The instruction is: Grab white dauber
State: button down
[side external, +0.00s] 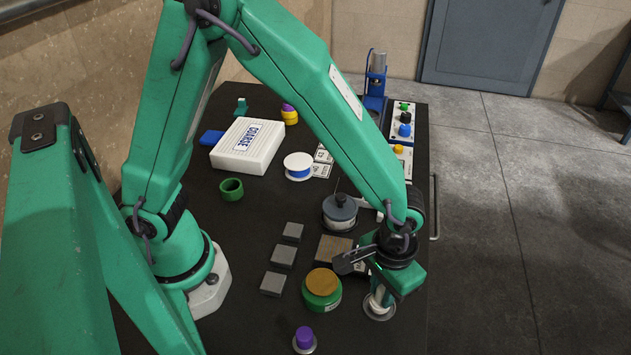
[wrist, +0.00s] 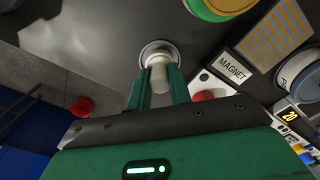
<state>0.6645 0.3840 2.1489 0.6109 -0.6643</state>
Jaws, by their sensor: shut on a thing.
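The white dauber (wrist: 159,74) stands between the two green fingers of my gripper (wrist: 161,84) in the wrist view. My gripper is shut on its white shaft. The dauber's lower end is at a round silver dish (wrist: 155,45); I cannot tell whether it still touches the dish. In the side view my gripper (side external: 381,292) points down at the front right of the table, over the same silver dish (side external: 379,314). The fingers partly hide the dauber there.
A green jar with a tan top (side external: 321,288) stands just left of the dish. A purple-topped piece (side external: 304,337) is at the front. A grey round container (side external: 339,212) and several grey blocks (side external: 283,256) lie behind. The white COARSE box (side external: 248,146) is farther back. The table's right edge is close.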

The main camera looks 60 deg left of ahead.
jog(key=shift+r, duration=0.5)
notch_tip(320, 180, up, 2)
jog(key=shift+r, duration=0.2)
jog(key=s+d+r, duration=0.4)
jog(key=s+r, duration=0.2)
jog(key=s, duration=0.5)
jog(key=shift+r, duration=0.35)
jog(key=shift+d, duration=0.1)
jog(key=shift+w, duration=0.15)
